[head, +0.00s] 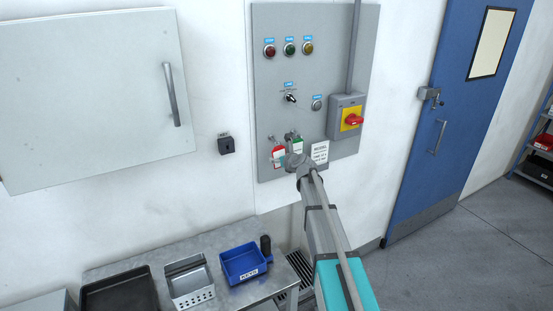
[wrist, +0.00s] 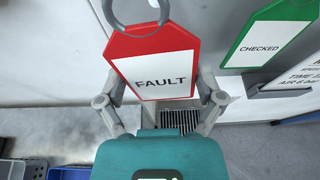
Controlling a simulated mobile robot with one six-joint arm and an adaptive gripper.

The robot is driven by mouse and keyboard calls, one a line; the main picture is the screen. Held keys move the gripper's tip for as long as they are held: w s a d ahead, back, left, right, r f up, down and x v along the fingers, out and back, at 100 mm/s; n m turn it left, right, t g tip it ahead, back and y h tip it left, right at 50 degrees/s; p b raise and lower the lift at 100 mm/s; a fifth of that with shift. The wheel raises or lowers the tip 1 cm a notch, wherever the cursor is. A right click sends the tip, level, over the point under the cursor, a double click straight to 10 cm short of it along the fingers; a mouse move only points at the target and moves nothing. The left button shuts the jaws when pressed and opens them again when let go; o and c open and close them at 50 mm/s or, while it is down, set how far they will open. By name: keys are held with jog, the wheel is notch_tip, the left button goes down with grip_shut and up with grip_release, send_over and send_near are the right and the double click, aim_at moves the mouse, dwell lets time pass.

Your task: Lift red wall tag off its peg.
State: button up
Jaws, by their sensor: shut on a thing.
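The red tag (wrist: 153,62) has a white face reading "FAULT" and a grey ring at its top in the wrist view. My gripper (wrist: 160,98) has a finger at each side of the tag's lower part and is shut on it. In the head view the red tag (head: 278,153) is at the lower left of the grey wall panel (head: 320,70), partly behind my gripper (head: 288,160). The ring's top is cut off in the wrist view, so I cannot tell whether it is still on the peg.
A green "CHECKED" tag (wrist: 268,35) hangs close to the right. A white notice (head: 319,152) and a red-and-yellow switch (head: 352,119) are further right on the panel. Below stands a metal table (head: 215,262) with a blue bin (head: 243,264) and trays.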

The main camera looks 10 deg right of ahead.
jog(key=shift+s+d, duration=0.2)
jog(key=shift+s, duration=0.7)
jog(key=shift+s+d, duration=0.25)
jog(key=shift+s, duration=0.7)
jog(key=shift+s+d, duration=0.2)
jog(key=shift+s, duration=0.7)
